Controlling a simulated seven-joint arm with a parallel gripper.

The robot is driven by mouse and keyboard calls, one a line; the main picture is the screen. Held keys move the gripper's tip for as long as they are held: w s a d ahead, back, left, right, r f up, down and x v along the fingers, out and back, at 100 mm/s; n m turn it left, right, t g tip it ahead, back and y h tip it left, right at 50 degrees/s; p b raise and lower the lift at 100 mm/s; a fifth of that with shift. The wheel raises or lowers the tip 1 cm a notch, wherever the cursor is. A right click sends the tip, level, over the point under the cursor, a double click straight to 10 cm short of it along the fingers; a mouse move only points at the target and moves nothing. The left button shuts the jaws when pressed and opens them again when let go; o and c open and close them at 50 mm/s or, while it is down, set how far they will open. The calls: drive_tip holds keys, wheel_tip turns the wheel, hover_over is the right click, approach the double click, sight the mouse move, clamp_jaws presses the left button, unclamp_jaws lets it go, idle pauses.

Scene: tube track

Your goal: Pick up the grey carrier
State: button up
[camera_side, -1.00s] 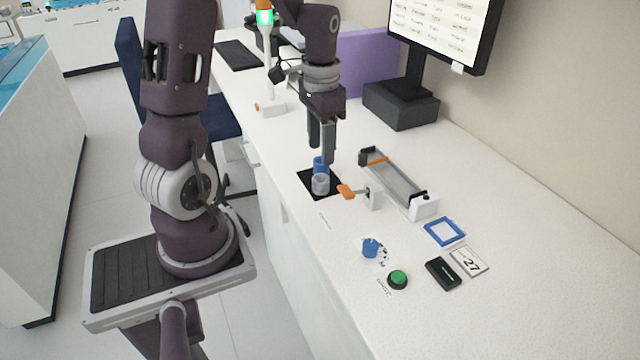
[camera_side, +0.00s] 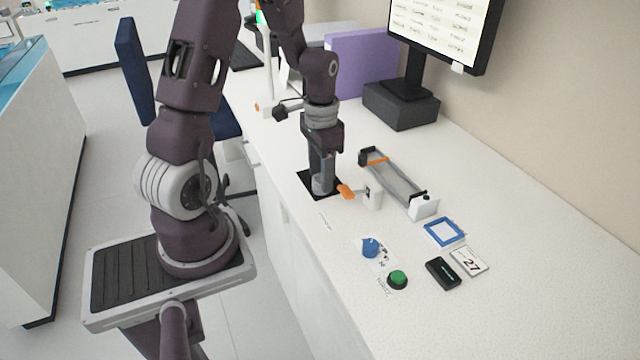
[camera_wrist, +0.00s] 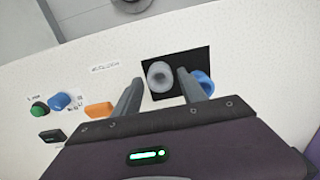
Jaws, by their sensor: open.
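The grey carrier (camera_side: 320,186) is a short round cup standing on a black square mat (camera_side: 304,178) on the white counter. It also shows in the wrist view (camera_wrist: 159,75), as a ring with a dark hollow. A blue carrier (camera_wrist: 203,83) stands beside it, partly behind a finger; in the side view my gripper hides it. My gripper (camera_side: 322,180) points down at the mat. In the wrist view its two open fingers (camera_wrist: 155,85) lie on either side of the grey carrier. I cannot tell whether they touch it.
A blue knob (camera_side: 370,247), a green button (camera_side: 397,279) and a black box (camera_side: 443,273) are nearer. The counter's right side is clear.

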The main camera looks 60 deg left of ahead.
drive_tip(key=c, duration=0.9)
drive_tip(key=shift+r, duration=2.8)
